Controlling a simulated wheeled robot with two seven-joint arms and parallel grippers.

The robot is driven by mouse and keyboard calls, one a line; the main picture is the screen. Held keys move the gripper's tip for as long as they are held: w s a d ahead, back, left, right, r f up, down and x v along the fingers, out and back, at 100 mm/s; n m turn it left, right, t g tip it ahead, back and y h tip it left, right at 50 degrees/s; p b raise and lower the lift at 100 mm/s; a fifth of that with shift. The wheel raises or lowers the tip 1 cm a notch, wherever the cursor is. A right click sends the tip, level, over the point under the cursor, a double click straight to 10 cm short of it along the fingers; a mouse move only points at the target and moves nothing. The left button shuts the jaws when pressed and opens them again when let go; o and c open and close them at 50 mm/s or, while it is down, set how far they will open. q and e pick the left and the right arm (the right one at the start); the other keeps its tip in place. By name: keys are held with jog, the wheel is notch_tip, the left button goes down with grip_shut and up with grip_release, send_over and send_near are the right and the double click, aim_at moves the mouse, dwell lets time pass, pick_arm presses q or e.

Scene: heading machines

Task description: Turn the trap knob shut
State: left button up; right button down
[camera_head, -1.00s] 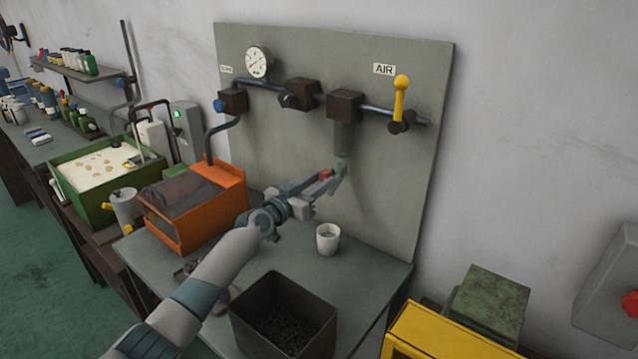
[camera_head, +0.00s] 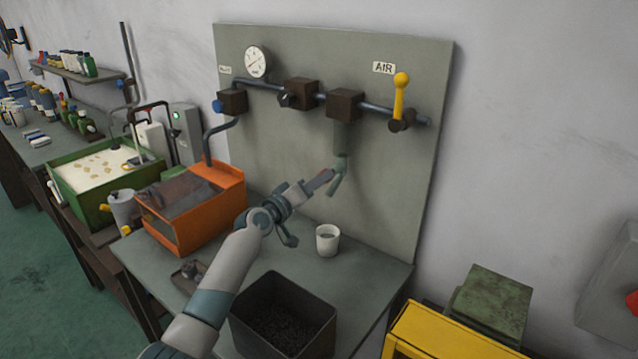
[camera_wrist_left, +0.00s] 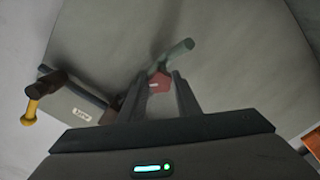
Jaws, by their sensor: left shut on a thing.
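The trap hangs below a dark brown block (camera_head: 345,104) on the pipe. It has a greyish-green bowl (camera_head: 341,138) with a green-grey outlet piece (camera_head: 339,180) under it. The small red trap knob (camera_wrist_left: 159,83) sits beside this outlet in the left wrist view, between the two dark fingers. My left gripper (camera_head: 326,180) is shut on the knob, which is mostly hidden by the fingers in the head view. The green-grey outlet (camera_wrist_left: 176,52) passes just beyond the fingertips in the wrist view. My right gripper is not in view.
A white cup (camera_head: 328,240) stands on the bench just below my gripper. A dark bin (camera_head: 284,318) stands nearer. An orange box (camera_head: 195,211) is to the left. A yellow-handled air valve (camera_head: 401,100) is up right on the grey panel.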

pick_arm(q)
jog(key=n+p, duration=0.2)
jog(key=n, duration=0.6)
jog(key=shift+r+n, duration=0.1)
jog(key=shift+n, duration=0.2)
dwell(0.3)
jog(key=o, duration=1.1)
jog(key=shift+c, duration=0.2)
jog(key=shift+s+a, duration=0.1)
jog(key=shift+s, duration=0.05)
jog(key=b+v, duration=0.3)
jog(key=v, duration=1.4)
